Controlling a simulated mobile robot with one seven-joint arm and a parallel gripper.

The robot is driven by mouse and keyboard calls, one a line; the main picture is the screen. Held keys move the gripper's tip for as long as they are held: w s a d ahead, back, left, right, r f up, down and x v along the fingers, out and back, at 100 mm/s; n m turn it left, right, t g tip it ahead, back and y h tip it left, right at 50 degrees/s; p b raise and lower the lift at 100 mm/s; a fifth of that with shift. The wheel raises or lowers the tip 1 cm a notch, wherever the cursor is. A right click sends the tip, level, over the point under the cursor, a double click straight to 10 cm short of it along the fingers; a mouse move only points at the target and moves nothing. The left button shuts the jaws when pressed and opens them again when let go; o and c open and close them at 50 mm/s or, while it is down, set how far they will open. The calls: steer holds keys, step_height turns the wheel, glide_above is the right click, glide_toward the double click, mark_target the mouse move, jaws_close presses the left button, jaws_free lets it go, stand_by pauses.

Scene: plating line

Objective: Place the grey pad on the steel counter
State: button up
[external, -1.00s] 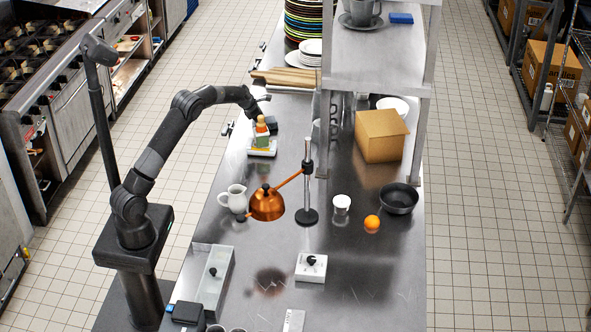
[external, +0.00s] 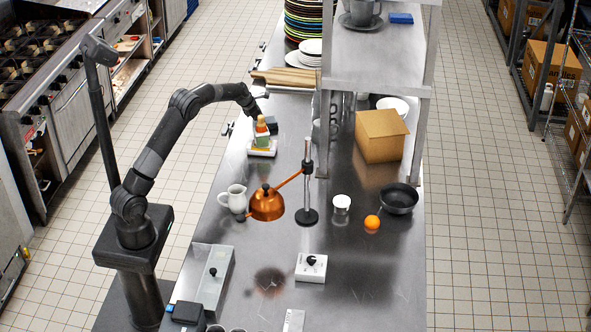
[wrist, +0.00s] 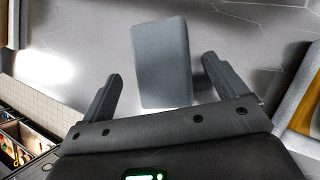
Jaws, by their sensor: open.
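The grey pad (wrist: 161,45) is a flat, dark grey block with rounded corners in the wrist view. In the external view the pad (external: 271,123) shows small and dark on the steel counter (external: 235,163), just behind the white tray. My gripper (wrist: 160,68) is open, with one finger on each side of the pad's near part. A gap shows beside each finger, and the pad's near end reaches toward the palm. In the external view my gripper (external: 259,112) is over the pad and partly hides it.
Wooden boards (external: 283,77) lie behind. A shelf post and a cardboard box (external: 381,136) stand to the right.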

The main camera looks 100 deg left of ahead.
steer(key=v, duration=1)
steer(key=shift+d, duration=0.1)
steer(key=shift+r, duration=0.15)
